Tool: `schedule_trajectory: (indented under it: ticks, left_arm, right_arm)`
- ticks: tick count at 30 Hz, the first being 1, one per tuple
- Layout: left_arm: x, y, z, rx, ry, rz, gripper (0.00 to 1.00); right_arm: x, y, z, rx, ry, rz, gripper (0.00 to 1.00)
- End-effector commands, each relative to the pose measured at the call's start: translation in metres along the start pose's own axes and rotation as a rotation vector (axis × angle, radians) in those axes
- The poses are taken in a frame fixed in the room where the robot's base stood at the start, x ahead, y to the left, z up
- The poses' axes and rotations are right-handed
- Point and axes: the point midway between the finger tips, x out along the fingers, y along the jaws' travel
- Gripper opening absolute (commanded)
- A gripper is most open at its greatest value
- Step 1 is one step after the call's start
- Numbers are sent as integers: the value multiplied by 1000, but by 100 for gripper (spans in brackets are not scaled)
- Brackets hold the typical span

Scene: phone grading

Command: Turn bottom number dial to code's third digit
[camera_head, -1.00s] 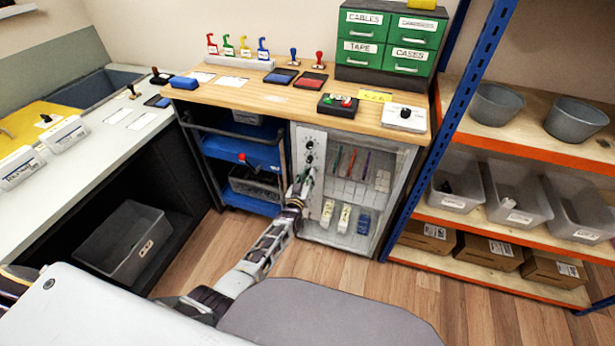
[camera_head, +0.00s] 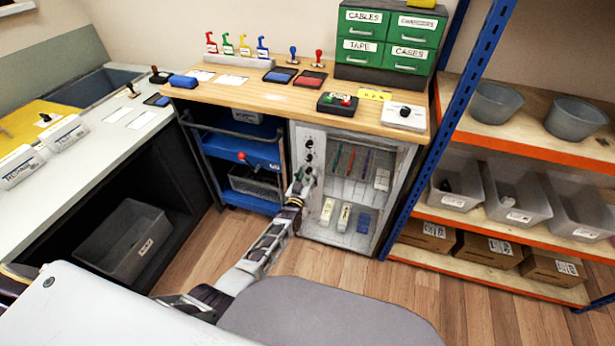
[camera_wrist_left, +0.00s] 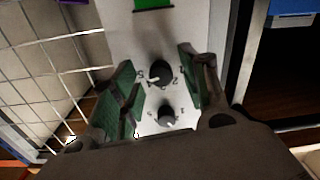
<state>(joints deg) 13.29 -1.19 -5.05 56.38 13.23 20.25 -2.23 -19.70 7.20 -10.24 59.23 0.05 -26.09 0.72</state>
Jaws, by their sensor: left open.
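The white cabinet's dial panel (camera_head: 311,138) stands below the wooden counter, with dark round dials in a column. Two dials show in the head view, the upper one (camera_head: 309,144) and the one beneath it (camera_head: 308,157); my left gripper (camera_head: 303,178) is just below them and hides the panel there. In the left wrist view, which looks upside down, my open left gripper (camera_wrist_left: 155,68) has a finger on each side of the bottom dial (camera_wrist_left: 160,73). Finger contact with it is unclear. Another dial (camera_wrist_left: 167,113) sits nearer the palm. My right gripper is not seen.
A yellow note (camera_head: 374,95) lies on the counter (camera_head: 270,97); its marks are too small to read. The cabinet's wire-grid door (camera_wrist_left: 50,75) is beside the panel. A blue cart (camera_head: 235,150) stands left and a shelf rack (camera_head: 480,214) right.

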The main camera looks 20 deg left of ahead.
Motion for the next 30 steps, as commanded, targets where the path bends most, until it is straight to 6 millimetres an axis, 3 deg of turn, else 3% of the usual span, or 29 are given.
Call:
schedule_trajectory:
  ticks: [14,30]
  left_arm:
    - [-12,0,0,-1,1,0,45]
    - [-54,0,0,-1,0,0,45]
  right_arm:
    - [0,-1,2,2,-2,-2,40]
    - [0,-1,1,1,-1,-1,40]
